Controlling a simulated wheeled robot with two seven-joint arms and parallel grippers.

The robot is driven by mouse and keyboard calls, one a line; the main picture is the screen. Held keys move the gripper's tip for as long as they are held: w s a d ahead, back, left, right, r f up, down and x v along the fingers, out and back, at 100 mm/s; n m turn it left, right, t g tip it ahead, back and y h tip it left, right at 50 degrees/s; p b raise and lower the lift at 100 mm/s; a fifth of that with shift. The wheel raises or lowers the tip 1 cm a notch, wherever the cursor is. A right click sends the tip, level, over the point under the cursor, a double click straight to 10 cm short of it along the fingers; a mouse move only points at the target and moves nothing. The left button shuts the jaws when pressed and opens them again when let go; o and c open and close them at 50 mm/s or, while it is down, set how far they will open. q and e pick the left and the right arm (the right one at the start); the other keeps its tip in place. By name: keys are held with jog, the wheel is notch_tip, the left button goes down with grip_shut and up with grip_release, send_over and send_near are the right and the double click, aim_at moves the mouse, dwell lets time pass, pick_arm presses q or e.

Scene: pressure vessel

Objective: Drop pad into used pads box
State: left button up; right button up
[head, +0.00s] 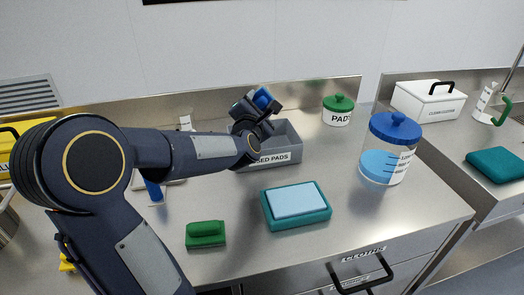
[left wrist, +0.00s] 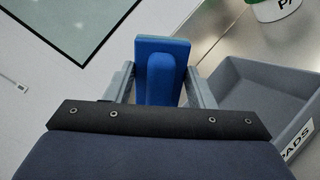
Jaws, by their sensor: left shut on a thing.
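My left gripper (head: 259,103) is shut on a blue pad (head: 265,97) with a raised grip. In the left wrist view the blue pad (left wrist: 174,54) sits upright between the two fingers (left wrist: 160,88). The used pads box (head: 296,151) is an open grey box with a white label, partly hidden by my left arm. The gripper and pad show above its back left part in the head view. In the left wrist view the box (left wrist: 240,88) lies to the right of the pad, its visible floor bare. My right gripper is not in view.
A green pad (head: 205,234) lies near the front edge. A teal tray with a light blue cloth (head: 295,199), a blue-lidded jar (head: 388,150) and a green-lidded PADS pot (head: 338,111) stand on the steel counter. A metal backsplash (head: 315,98) runs behind the box.

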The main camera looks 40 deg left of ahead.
pick_arm(q)
notch_tip(320, 180, down, 4)
jog(key=shift+r+b, duration=0.2)
jog(key=shift+b, duration=0.6)
jog(key=o, duration=1.4)
jog(key=shift+c, duration=0.2)
jog(key=shift+s, duration=0.1)
jog(key=v, duration=0.7)
jog(key=shift+s+d+b, duration=0.2)
jog(key=shift+s+b, duration=0.05)
jog(key=shift+b, duration=0.15)
